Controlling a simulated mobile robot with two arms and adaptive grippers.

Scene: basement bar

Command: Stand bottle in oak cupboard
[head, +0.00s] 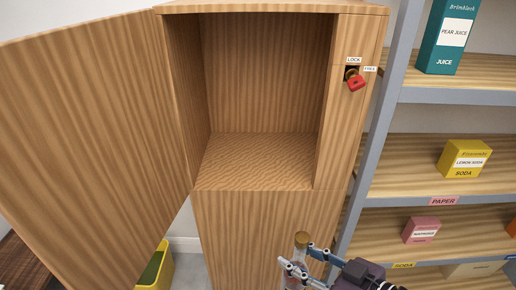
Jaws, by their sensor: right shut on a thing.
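The oak cupboard (262,230) stands in the middle of the head view. Its door (95,120) is swung wide open to the left. The upper compartment is empty, with a bare floor (260,160). My right gripper (301,263) is low in the picture, in front of the cupboard and below the compartment floor in the view. My left gripper is not in view.
A metal-framed shelf (440,95) at right holds a teal juice carton (446,45), a yellow soda box (464,160) and a pink box (422,230). A yellow bin (158,268) stands low at left.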

